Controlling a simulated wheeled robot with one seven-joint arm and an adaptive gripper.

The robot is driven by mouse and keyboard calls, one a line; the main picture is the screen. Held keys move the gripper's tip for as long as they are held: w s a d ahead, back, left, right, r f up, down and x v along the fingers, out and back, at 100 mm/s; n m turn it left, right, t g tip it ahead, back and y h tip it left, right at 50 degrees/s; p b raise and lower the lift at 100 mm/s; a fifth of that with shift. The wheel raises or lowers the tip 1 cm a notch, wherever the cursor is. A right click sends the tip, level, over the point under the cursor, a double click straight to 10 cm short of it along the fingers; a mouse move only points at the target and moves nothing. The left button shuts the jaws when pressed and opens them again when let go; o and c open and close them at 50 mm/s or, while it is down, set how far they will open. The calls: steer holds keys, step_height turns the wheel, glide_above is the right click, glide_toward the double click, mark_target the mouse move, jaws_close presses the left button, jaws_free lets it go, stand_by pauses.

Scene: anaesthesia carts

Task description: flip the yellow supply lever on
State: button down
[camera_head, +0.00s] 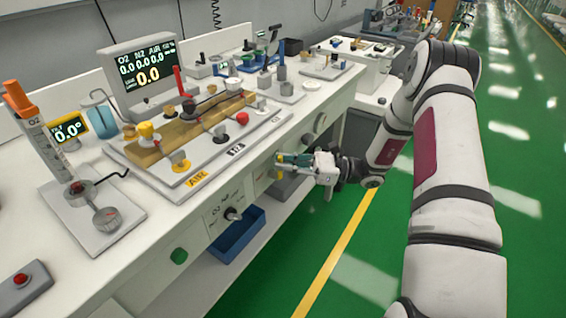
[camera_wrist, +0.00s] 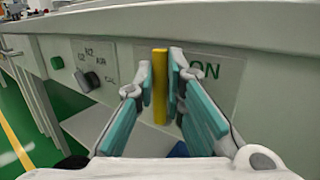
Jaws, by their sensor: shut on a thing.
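The yellow supply lever (camera_wrist: 160,86) stands upright on the cart's front panel in the wrist view, in front of a plate (camera_wrist: 215,75) on which "ON" can be read. My gripper (camera_wrist: 161,80) is shut on the lever, with one teal-padded finger on each side of it. In the head view my gripper (camera_head: 280,162) reaches the cart front from the right. It hides most of the lever there.
A dark selector knob (camera_wrist: 92,80) and a green button (camera_wrist: 57,63) are left of the lever. The cart top (camera_head: 75,250) overhangs the panel. A blue bin (camera_head: 238,240) stands below. Green floor (camera_head: 380,240) is clear in front.

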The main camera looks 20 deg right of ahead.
steer(key=c, duration=1.9)
jaws_free()
steer(key=shift+d, duration=0.15)
steer(key=v, duration=1.2)
steer(key=shift+f, duration=0.15)
